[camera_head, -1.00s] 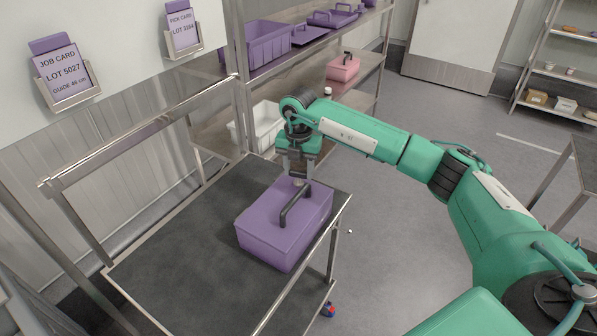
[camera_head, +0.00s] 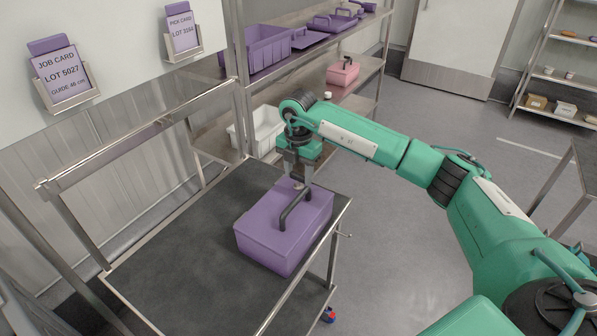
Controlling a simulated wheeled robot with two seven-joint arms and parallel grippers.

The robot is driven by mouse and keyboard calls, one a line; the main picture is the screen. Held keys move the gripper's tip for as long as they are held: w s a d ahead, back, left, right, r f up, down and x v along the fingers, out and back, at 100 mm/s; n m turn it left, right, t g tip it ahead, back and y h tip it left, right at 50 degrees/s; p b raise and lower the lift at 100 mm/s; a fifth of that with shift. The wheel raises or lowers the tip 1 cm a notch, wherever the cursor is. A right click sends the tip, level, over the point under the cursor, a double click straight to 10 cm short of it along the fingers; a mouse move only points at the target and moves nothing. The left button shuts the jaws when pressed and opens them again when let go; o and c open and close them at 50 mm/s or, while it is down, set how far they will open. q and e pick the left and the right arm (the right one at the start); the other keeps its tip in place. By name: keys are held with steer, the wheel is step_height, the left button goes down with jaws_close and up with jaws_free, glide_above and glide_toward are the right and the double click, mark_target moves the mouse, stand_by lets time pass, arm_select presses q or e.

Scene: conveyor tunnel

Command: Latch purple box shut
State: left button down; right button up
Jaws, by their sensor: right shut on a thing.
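The purple box (camera_head: 268,250) stands on the dark top of a metal cart (camera_head: 180,270), near its right edge. Its lid is down, and a black handle (camera_head: 296,208) stands up from the lid. My right gripper (camera_head: 299,180) points down at the far end of the box, by the lid's far edge. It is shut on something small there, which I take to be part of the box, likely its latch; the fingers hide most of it. My left gripper is not in view.
A metal shelf rack (camera_head: 290,65) behind holds purple bins and lids, a pink box (camera_head: 342,73) and a white bin (camera_head: 262,128). The cart's push rail (camera_head: 130,135) rises at the left. The cart top left of the box is clear.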

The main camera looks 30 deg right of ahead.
mark_target(299, 174)
steer(key=o, duration=1)
step_height(299, 174, up, 14)
steer(key=b, duration=0.3)
steer(key=shift+f, duration=0.1)
